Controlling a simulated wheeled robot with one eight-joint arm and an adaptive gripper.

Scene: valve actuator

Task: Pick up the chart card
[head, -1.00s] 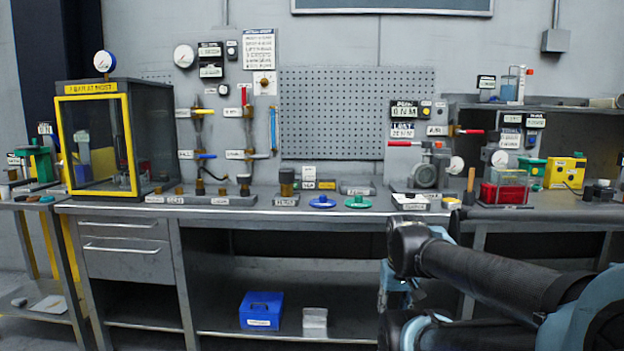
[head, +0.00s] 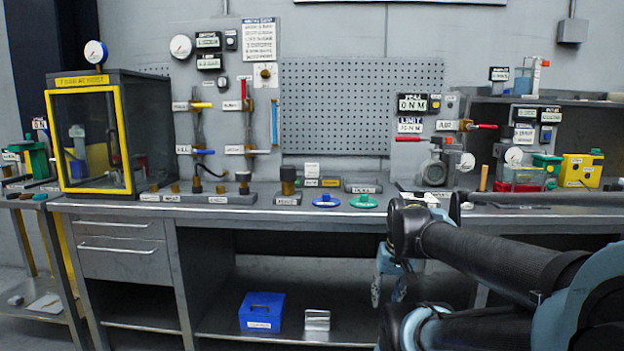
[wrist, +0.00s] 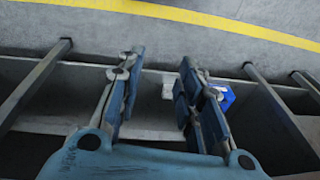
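No card with a readable chart label shows, so I cannot tell which item is the chart card. A printed white sheet (head: 258,39) is mounted upright on the back panel in the head view. A small pale item (head: 316,320) stands on the lower shelf, and a pale item also shows between my fingers in the wrist view (wrist: 167,91), farther off. My gripper (wrist: 160,68) is open with nothing between its fingertips. In the head view my gripper (head: 388,288) hangs in front of the bench, below the worktop level, partly hidden by my arm.
A blue box (head: 261,312) sits on the lower shelf left of the pale item; it also shows in the wrist view (wrist: 224,97). The worktop (head: 230,203) carries gauges, valves and blue and green discs. A yellow-framed cabinet (head: 93,140) stands at the left.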

